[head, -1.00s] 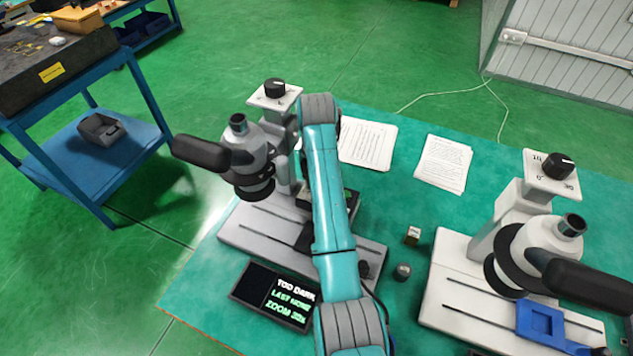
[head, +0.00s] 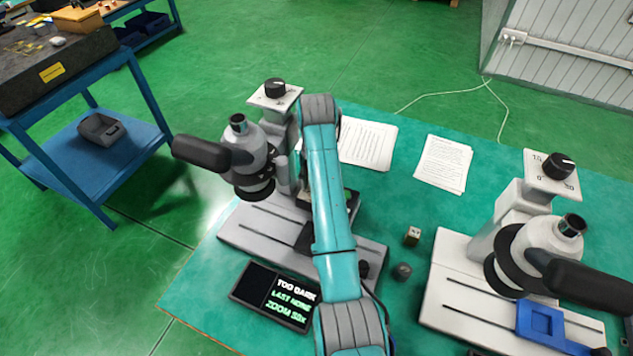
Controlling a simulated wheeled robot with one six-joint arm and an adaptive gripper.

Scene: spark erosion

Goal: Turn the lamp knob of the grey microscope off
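The grey microscope (head: 252,235) stands left of centre on the green-topped table, with a dark eyepiece tube pointing left. A black dial knob (head: 275,88) tops its column. Another dark round knob (head: 364,269) shows at the front right of its base, just right of my arm; I cannot tell which knob is for the lamp or how it is set. My teal arm reaches across the microscope's right side and covers part of its base and stage. My gripper does not show; it seems hidden behind the arm.
A paler microscope (head: 450,285) with a blue tray (head: 540,322) stands at the right. A dark display (head: 275,296) reading "TOO DARK" lies in front of the grey one. A small cube (head: 412,236) and a round grey piece (head: 402,271) lie between the microscopes. Papers (head: 443,163) lie behind.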

